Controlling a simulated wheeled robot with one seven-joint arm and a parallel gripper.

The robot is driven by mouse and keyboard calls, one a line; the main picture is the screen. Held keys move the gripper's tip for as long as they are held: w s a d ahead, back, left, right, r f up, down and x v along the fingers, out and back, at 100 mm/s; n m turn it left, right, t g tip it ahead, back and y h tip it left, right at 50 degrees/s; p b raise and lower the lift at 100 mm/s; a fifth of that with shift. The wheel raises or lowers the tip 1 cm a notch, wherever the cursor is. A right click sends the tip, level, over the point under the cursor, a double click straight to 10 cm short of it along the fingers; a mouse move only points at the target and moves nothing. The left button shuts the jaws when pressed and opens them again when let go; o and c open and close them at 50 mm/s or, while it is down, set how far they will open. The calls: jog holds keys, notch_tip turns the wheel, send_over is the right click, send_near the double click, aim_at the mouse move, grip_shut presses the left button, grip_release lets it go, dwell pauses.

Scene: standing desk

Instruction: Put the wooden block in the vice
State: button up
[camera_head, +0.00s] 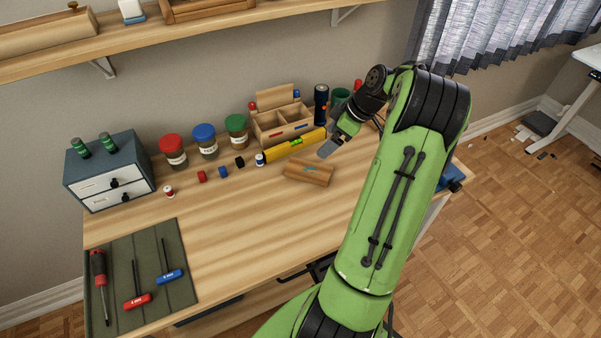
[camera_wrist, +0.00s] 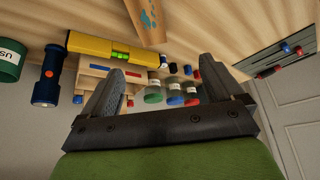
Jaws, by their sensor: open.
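The wooden block (camera_head: 308,172), a brown piece with a teal mark on top, lies on the desk in front of the yellow level. In the wrist view the block (camera_wrist: 148,22) shows at the top edge, partly cut off, beyond the fingertips. My gripper (camera_head: 328,148) is just behind and above the block's right end in the head view, apart from it. In the wrist view my gripper (camera_wrist: 162,62) has its two fingers spread with nothing between them. A blue thing (camera_head: 453,180) at the desk's right edge, mostly hidden behind my arm, may be the vice.
A yellow level (camera_head: 291,147), wooden organizer (camera_head: 283,127) and dark flashlight (camera_head: 321,104) stand close behind the block. Jars, small coloured pieces and a drawer box (camera_head: 109,170) are to the left. A tool mat (camera_head: 145,270) lies front left. The desk's middle is clear.

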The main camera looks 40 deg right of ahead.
notch_tip(320, 180, down, 2)
jog(key=s+d, duration=0.2)
jog(key=d, duration=0.1)
jog(key=b, duration=0.3)
send_near(309, 169)
jog(key=f, duration=0.2)
jog(key=shift+w+a+f+t, duration=0.3)
jog(key=shift+w+f+t, duration=0.1)
jog(key=b+x, duration=0.1)
jog(key=x, duration=0.5)
jog(key=shift+f+b, duration=0.1)
jog(key=shift+b, duration=0.2)
jog(key=shift+c, duration=0.4)
jog(key=c, duration=1.2)
notch_tip(309, 169, up, 10)
jog(key=p, duration=0.3)
jog(key=shift+c, duration=0.2)
